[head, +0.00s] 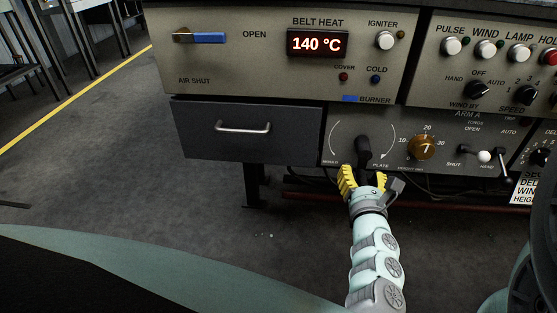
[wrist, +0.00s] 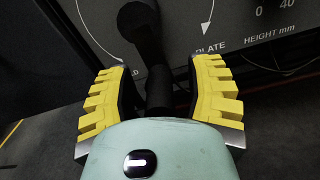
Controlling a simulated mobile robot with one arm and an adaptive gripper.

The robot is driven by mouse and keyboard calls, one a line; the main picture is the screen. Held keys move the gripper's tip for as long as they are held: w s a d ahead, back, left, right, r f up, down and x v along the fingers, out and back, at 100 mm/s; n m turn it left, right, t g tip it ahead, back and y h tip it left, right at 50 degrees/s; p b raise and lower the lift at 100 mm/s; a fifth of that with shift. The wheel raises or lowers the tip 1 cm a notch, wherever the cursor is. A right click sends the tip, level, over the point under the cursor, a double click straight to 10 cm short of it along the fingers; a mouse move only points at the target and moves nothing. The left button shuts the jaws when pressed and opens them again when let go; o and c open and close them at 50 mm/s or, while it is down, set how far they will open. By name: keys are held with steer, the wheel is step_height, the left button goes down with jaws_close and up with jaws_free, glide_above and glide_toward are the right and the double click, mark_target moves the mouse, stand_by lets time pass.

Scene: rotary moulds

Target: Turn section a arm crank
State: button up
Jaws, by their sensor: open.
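The arm crank, a black knob on a black lever, sits on the lower grey panel marked ARM A, between the labels MOULD and PLATE. My gripper (head: 361,178) has yellow ridged fingers and is open. In the wrist view the fingers of my gripper (wrist: 160,88) stand on either side of the lower crank, with gaps on both sides. I cannot tell how deep they reach around it.
A brass height dial (head: 423,147) is right of the crank, with a white-tipped lever (head: 484,156) beyond it. A drawer (head: 246,130) with a metal handle is to the left. The BELT HEAT panel (head: 270,72) is above. Open floor lies at the left.

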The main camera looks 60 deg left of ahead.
steer(key=shift+o, duration=0.3)
steer(key=shift+s, duration=0.1)
jaws_close()
